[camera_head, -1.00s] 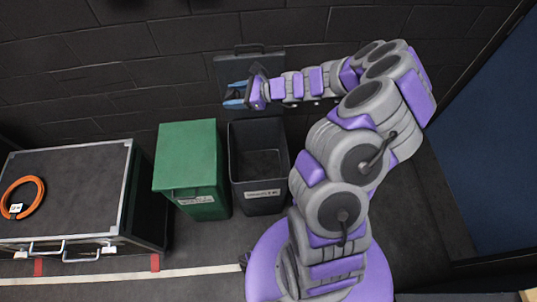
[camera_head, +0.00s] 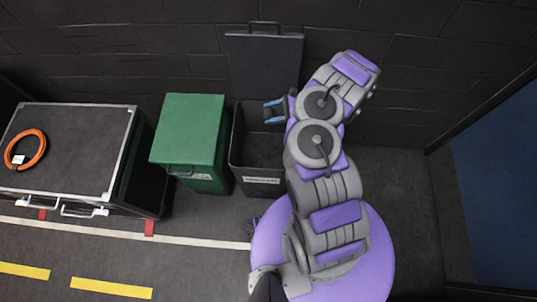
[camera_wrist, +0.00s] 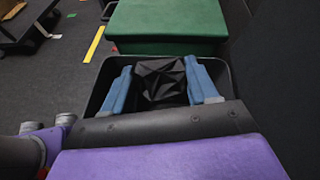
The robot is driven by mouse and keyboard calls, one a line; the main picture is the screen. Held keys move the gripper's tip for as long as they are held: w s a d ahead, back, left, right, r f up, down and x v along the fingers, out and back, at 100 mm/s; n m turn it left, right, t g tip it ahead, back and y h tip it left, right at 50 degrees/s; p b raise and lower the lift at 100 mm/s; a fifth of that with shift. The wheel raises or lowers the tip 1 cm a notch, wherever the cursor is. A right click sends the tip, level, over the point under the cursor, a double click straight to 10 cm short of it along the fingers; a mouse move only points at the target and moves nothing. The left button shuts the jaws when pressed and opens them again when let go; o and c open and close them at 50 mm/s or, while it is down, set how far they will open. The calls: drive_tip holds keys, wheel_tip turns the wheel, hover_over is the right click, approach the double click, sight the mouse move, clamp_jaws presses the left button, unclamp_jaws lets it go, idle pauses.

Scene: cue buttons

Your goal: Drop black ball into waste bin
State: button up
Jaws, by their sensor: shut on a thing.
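My gripper (camera_head: 274,111) has blue fingers and is over the right rim area of the open dark waste bin (camera_head: 237,152) in the head view. In the wrist view my gripper (camera_wrist: 160,88) is shut on a black faceted ball (camera_wrist: 160,80), which sits between the two blue fingers. The open bin (camera_wrist: 100,85) lies below and around them in that view. The bin's lid (camera_head: 264,62) stands raised against the wall. The ball cannot be made out in the head view.
A closed green bin (camera_head: 189,130) stands directly left of the waste bin. A black case (camera_head: 75,150) with an orange ring (camera_head: 25,149) on top is farther left. A brick wall is close behind. Floor to the right is clear.

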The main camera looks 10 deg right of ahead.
drive_tip(key=shift+s+f, duration=0.35)
drive_tip(key=shift+f, duration=0.3)
drive_tip(key=shift+s+a+f+n, duration=0.15)
drive_tip(key=shift+a+f+n, duration=0.05)
drive_tip(key=shift+a+n, duration=0.1)
drive_tip(key=shift+s+a+f+g, duration=0.1)
drive_tip(key=shift+a+f+g, duration=0.1)
drive_tip(key=shift+a, duration=0.2)
drive_tip(key=shift+a+f+g, duration=0.1)
drive_tip(key=shift+a+g, duration=0.1)
drive_tip(key=shift+a, duration=0.2)
drive_tip(key=shift+a+f+b, duration=0.2)
drive_tip(key=shift+f+b, duration=0.05)
drive_tip(key=shift+b, duration=0.1)
drive_tip(key=f+b, duration=0.2)
drive_tip(key=f, duration=0.1)
drive_tip(key=f+b, duration=0.1)
drive_tip(key=f, duration=0.1)
drive_tip(key=shift+d, duration=0.25)
drive_tip(key=o, duration=1.1)
drive_tip(key=shift+d, duration=0.6)
drive_tip(key=p+v, duration=0.3)
drive_tip(key=v, duration=1.4)
drive_tip(key=shift+d, duration=0.2)
